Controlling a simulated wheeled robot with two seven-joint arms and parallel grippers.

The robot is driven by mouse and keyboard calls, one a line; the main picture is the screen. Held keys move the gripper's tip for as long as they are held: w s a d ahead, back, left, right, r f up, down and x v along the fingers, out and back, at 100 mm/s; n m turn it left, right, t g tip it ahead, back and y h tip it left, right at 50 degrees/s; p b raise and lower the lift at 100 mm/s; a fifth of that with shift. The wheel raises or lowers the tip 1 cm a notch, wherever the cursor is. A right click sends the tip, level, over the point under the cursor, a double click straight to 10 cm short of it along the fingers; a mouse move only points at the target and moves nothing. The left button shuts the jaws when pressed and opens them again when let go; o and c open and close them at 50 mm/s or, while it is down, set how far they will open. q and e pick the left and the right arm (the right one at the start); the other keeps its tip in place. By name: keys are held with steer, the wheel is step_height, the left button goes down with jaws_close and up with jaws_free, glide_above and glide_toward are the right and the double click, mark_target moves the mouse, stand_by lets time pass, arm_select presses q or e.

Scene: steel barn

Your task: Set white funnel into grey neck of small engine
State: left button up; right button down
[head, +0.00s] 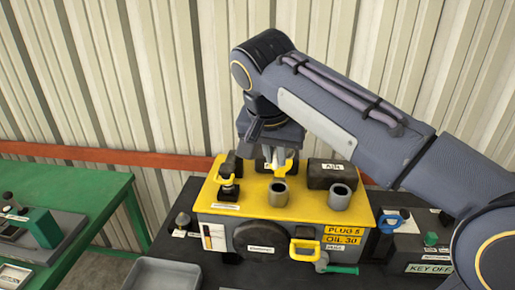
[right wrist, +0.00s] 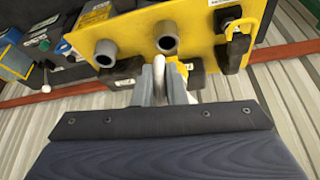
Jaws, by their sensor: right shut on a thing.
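The small engine (head: 305,214) is a grey box with a yellow top on a dark bench. Two grey necks rise from its top, one nearer the middle (head: 279,193) and one to the right (head: 339,197). My right gripper (head: 272,165) points down behind the middle neck, over the back of the yellow top. In the right wrist view the right gripper (right wrist: 170,78) is shut on a narrow whitish thing (right wrist: 176,82), likely the white funnel, mostly hidden by the fingers. I cannot make out a funnel cone. Both necks also show there, (right wrist: 105,52) and (right wrist: 167,37). My left gripper is out of view.
A black air box (head: 333,174) stands behind the right neck, and a black part with a yellow piece (head: 229,186) stands at the left. A key panel (head: 425,240) is to the right. A grey tray (head: 160,273) lies front left, and a green table (head: 85,200) stands further left.

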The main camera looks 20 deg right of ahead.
mark_target(274, 166)
steer(key=shift+w+d, duration=0.15)
steer(key=shift+w+f, duration=0.15)
steer(key=shift+f, duration=0.15)
steer(key=shift+f+b, duration=0.75)
steer(key=shift+f, duration=0.05)
step_height(274, 166, down, 3)
steer(key=b, duration=0.2)
steer(key=shift+b, duration=0.35)
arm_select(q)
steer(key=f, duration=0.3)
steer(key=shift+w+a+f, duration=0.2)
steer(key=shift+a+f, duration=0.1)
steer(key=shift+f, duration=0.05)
arm_select(e)
steer(key=shift+r, duration=0.1)
